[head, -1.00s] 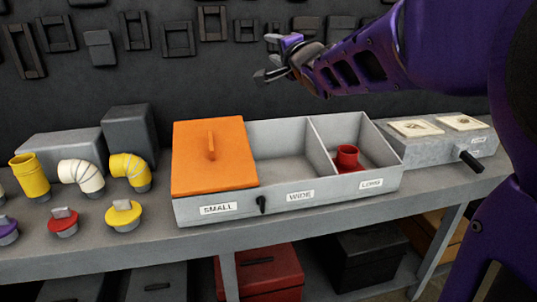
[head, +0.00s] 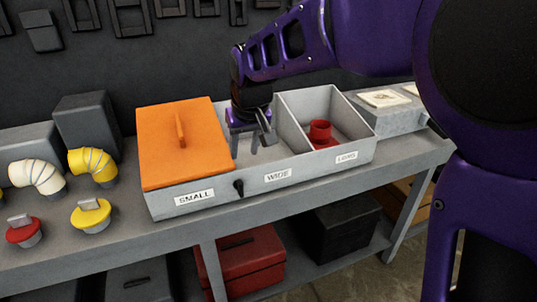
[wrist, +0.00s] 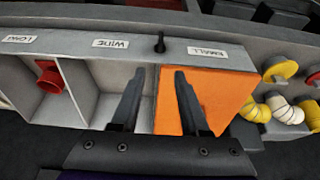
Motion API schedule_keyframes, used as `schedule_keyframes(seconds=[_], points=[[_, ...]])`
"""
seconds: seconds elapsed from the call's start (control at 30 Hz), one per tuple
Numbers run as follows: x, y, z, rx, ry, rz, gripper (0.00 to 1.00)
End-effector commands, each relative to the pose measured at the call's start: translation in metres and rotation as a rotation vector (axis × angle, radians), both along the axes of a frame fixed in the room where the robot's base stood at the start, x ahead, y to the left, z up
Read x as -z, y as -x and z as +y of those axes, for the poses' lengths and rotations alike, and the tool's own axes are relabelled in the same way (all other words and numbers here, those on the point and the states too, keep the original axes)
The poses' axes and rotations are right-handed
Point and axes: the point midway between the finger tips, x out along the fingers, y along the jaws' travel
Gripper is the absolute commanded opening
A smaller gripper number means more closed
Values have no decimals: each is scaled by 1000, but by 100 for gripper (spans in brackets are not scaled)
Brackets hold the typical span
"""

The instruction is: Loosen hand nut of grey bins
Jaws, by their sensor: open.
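The grey bins (head: 213,206) stand on the bench as one three-part box labelled SMALL, WIDE and LONG. An orange lid (head: 165,158) with a bar handle covers the SMALL part. A small black hand nut (head: 239,188) sits on the front wall between the SMALL and WIDE labels; it also shows in the wrist view (wrist: 160,42). My gripper (head: 255,148) is open and empty, pointing down over the WIDE part beside the lid's right edge. In the wrist view its two fingers (wrist: 155,80) point toward the front wall, apart from the nut.
A red flanged piece (head: 320,133) sits in the LONG part. Yellow and white elbows (head: 92,166) and capped pieces (head: 91,215) stand at the left. A grey block with pale square inserts (head: 395,115) is at the right. Red and black boxes (head: 245,258) sit on the lower shelf.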

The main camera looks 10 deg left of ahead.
Motion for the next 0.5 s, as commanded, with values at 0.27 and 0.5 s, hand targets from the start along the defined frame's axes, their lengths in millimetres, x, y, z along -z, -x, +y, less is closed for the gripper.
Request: schedule_keyframes(seconds=[0.27,0.5], points=[[43,-14,9,-2,3,4,45],[92,-31,19,-1,3,3,45]])
